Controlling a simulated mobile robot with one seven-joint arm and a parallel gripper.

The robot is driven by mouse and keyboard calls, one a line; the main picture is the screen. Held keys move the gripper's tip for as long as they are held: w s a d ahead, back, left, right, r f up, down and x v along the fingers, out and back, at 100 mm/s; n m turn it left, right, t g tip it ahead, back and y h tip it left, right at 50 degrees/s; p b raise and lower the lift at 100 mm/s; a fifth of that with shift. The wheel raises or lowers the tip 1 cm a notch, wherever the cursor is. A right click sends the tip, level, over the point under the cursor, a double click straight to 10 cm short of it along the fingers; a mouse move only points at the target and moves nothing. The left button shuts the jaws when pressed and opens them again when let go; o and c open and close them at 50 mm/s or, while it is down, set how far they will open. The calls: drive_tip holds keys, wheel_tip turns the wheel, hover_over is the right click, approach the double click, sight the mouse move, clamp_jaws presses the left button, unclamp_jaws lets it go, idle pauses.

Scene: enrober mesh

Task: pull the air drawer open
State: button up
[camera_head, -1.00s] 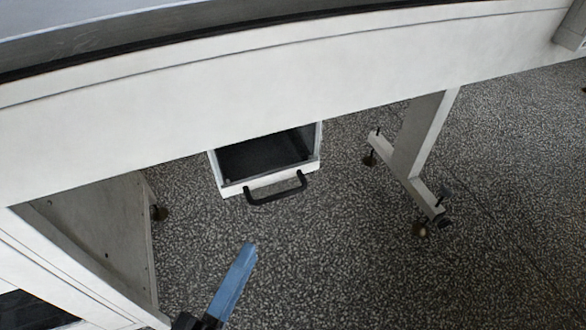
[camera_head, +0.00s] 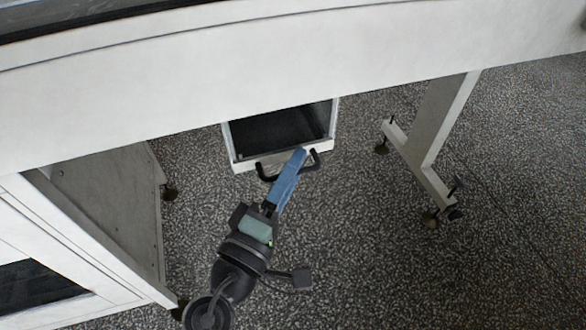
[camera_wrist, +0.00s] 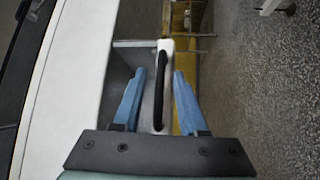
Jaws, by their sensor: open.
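The air drawer (camera_head: 242,166) is a white box with a dark inside, under the long white machine beam, and its top is partly in view. Its black bar handle (camera_head: 265,174) is on the front face. My gripper (camera_head: 301,152) is at the handle, its blue fingers overlapping it in the head view and hiding its middle. In the wrist view my gripper (camera_wrist: 157,75) is open, with one blue finger on each side of the black handle (camera_wrist: 160,88). Gaps show between the fingers and the handle. The white drawer front (camera_wrist: 167,46) lies beside the handle.
The white beam (camera_head: 200,95) runs above the drawer. A white leg with feet (camera_head: 425,150) stands to the right, and a panel (camera_head: 115,205) of the white frame to the left. Speckled floor (camera_head: 370,260) in front is clear.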

clamp_jaws()
idle(1.4)
